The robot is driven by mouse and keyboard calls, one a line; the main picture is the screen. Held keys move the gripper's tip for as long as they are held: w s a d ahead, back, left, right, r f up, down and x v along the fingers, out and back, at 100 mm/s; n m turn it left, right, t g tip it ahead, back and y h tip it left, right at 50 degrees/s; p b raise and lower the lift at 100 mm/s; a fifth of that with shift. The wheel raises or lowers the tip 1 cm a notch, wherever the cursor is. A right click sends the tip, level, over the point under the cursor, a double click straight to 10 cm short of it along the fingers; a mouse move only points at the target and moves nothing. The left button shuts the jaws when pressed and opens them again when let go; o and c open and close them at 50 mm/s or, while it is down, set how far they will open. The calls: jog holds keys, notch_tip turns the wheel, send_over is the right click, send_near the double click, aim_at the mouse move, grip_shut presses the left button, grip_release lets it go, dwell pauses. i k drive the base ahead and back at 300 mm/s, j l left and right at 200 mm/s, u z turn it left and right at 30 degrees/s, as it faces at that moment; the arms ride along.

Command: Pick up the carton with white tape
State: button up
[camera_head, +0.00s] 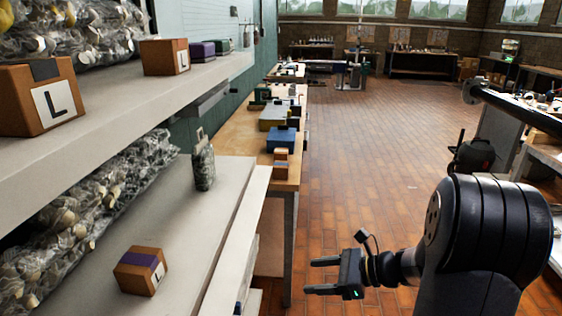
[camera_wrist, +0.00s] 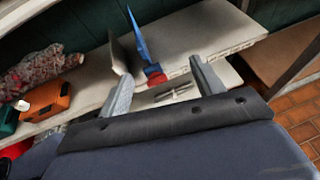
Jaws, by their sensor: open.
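I cannot make out white tape on any carton. In the head view, a brown carton with dark tape and an L label (camera_head: 40,95) stands at the left on the upper shelf. A smaller brown carton with an L label (camera_head: 165,57) stands further back there; its tape cannot be told. A carton with purple tape (camera_head: 140,271) sits on the lower shelf. My gripper (camera_head: 322,275) is open and empty over the floor, to the right of the shelves and apart from every carton. Its two fingers also show spread in the wrist view (camera_wrist: 162,72).
Plastic-wrapped bundles (camera_head: 85,215) fill the shelf's left side. A dark bottle-like item (camera_head: 203,165) stands on the lower shelf. A wooden bench (camera_head: 238,132) with boxes lies beyond. The wrist view shows an orange case (camera_wrist: 48,102) and a blue upright item (camera_wrist: 139,38). The tiled floor (camera_head: 400,150) is clear.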

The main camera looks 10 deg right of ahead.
aim_at(280, 153)
jog(key=i+l, duration=0.2)
jog(key=i, duration=0.3)
jog(key=i+l+u, duration=0.15)
jog(key=i, duration=0.35)
jog(key=i+l, duration=0.3)
jog(key=i, duration=0.15)
jog(key=i+l+u, duration=0.1)
jog(key=i+l, duration=0.2)
jog(key=i, duration=0.2)
jog(key=i+l, duration=0.3)
jog(key=i, duration=0.15)
jog(key=i+j+u, duration=0.05)
